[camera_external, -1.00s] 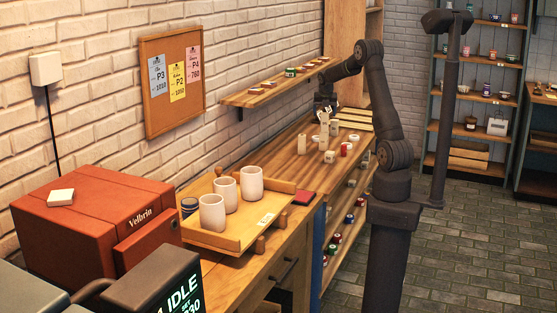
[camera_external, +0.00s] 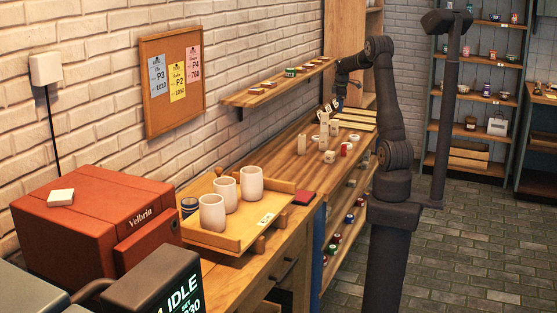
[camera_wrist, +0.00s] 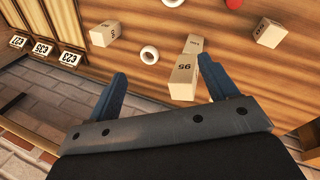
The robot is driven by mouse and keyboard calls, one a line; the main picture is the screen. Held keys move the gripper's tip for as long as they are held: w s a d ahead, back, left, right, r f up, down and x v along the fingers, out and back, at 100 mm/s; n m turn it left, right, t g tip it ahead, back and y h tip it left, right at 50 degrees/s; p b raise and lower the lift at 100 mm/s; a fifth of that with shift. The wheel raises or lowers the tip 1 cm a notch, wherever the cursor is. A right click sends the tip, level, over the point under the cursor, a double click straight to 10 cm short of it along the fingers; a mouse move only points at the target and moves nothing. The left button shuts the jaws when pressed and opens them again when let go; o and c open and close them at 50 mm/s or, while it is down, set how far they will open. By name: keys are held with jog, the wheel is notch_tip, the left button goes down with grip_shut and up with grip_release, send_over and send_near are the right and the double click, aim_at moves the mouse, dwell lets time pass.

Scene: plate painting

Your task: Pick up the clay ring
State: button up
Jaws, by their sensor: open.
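The clay ring appears to be the small white ring (camera_wrist: 149,54) lying on the wooden bench top in the camera_wrist view. It lies between and just beyond my fingertips in the picture, and nothing grips it. My gripper (camera_wrist: 162,67) has its two blue fingers spread wide, with nothing held. In the camera_external view my gripper (camera_external: 328,107) is above the bench, over the numbered blocks. In that view I cannot tell for certain which small pale piece is the ring.
A pale block marked 95 (camera_wrist: 184,78) stands close by my right finger, with another block (camera_wrist: 193,44) behind it. More blocks (camera_wrist: 104,34) and (camera_wrist: 269,33) and a red piece (camera_wrist: 234,4) lie around. A tray with cups (camera_external: 230,240) sits nearer the camera.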

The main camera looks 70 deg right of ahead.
jog(key=s+m, duration=0.4)
jog(key=m, duration=1.2)
send_over(347, 144)
jog(key=a, duration=0.2)
jog(key=shift+y, duration=0.4)
jog(key=f, duration=1.6)
jog(key=shift+s+f, duration=0.2)
jog(key=shift+s, duration=0.2)
jog(key=shift+x, duration=2.9)
jog(key=shift+s+d, duration=0.1)
jog(key=shift+c, duration=0.5)
jog(key=c, duration=1)
